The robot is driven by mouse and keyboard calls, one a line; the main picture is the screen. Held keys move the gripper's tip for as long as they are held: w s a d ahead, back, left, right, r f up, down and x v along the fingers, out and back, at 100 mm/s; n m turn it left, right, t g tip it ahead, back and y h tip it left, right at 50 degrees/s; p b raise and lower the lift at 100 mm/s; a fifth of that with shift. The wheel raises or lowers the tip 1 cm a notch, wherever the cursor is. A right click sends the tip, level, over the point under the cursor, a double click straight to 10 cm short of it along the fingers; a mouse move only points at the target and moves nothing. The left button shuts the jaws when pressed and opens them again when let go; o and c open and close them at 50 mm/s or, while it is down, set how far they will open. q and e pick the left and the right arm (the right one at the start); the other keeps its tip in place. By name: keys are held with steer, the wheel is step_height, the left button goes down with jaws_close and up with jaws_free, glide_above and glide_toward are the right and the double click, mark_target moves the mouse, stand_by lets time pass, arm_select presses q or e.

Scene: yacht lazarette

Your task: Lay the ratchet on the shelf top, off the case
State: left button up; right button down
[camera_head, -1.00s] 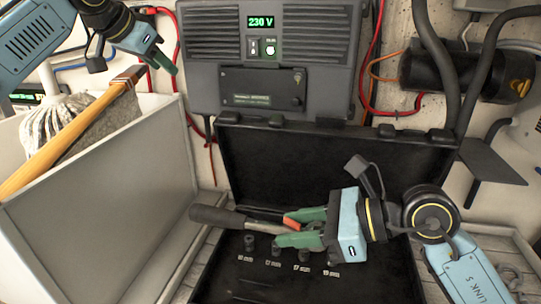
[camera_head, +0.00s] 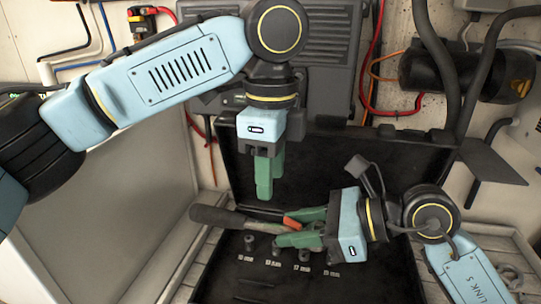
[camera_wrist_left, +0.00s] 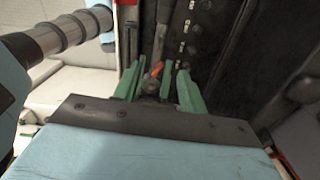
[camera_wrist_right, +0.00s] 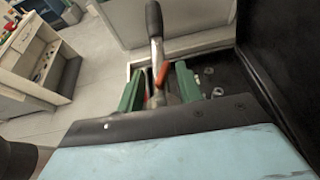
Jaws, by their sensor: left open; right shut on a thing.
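The ratchet (camera_head: 222,217) has a dark grip and an orange part near its head. My right gripper (camera_head: 288,230) is shut on it at the head end, over the open black case (camera_head: 290,288). The grip sticks out left past the case's edge; it also shows in the right wrist view (camera_wrist_right: 153,20). My left gripper (camera_head: 266,194) is open and empty, fingers down, above the ratchet near the case lid (camera_head: 320,165). In the left wrist view the ratchet's orange part (camera_wrist_left: 157,69) shows between the fingers. Pale slatted shelf top (camera_head: 508,262) shows right of the case.
Several sockets (camera_head: 250,243) sit in the case beside printed sizes. A narrow shelf strip lies between bin and case. A dark wall unit (camera_head: 330,60) and thick black hoses (camera_head: 450,65) are behind.

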mark_target(271, 223)
arm_select(q)
step_height(271, 223, down, 10)
steer(key=shift+r, duration=0.1)
stand_by(0.4)
steer(key=shift+w, duration=0.1)
jaws_close()
arm_select(e)
steer(key=c, duration=0.9)
jaws_free()
steer(key=shift+o, duration=0.2)
